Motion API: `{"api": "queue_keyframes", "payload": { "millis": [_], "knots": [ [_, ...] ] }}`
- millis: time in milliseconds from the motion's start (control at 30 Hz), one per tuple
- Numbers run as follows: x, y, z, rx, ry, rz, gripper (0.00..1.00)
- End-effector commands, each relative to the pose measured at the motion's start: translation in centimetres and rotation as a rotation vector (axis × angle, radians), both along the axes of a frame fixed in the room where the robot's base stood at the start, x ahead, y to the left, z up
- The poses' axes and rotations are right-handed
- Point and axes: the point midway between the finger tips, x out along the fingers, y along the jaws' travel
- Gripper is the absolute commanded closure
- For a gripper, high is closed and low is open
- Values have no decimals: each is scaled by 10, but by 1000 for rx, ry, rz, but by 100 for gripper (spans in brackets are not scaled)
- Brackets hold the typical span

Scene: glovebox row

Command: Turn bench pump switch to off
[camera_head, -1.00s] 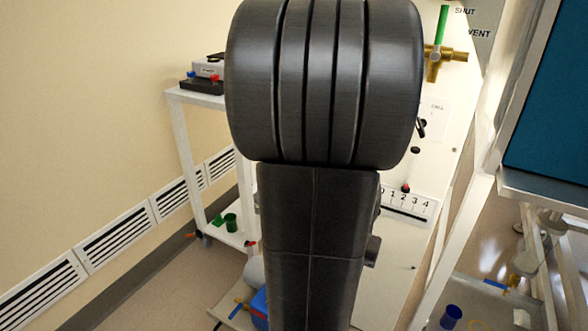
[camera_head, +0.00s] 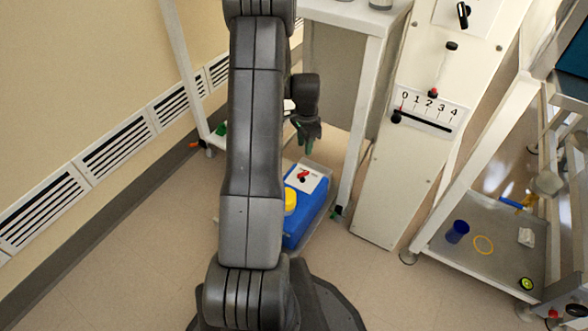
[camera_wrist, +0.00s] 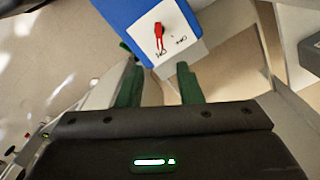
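The bench pump (camera_head: 310,215) is a blue box low near the floor, with a yellow cap and a white plate on top. Its red switch (camera_head: 303,176) sits on that plate. In the wrist view the switch lever (camera_wrist: 158,32) lies over the white plate (camera_wrist: 172,22), its narrow end toward a mark that looks like ON; another small mark lies to its right. My gripper (camera_head: 306,142) is above and just behind the pump. In the wrist view my two green fingers (camera_wrist: 160,84) are apart with nothing between them, short of the switch.
A white panel with a 0–4 slider scale (camera_head: 430,108) stands right of the pump. A white table leg (camera_head: 360,135) rises close beside the pump. A lower shelf (camera_head: 485,250) with small items is at right. Open floor lies at left.

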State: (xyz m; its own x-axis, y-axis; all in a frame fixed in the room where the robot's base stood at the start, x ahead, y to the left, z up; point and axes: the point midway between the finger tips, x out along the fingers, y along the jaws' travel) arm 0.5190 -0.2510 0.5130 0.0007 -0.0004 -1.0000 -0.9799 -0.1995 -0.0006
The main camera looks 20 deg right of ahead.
Motion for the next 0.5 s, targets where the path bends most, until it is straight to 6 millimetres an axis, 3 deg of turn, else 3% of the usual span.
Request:
{"api": "queue_keyframes", "payload": {
  "millis": [500],
  "knots": [
    [-1,1,-104,1,3,4,67]
  ]
}}
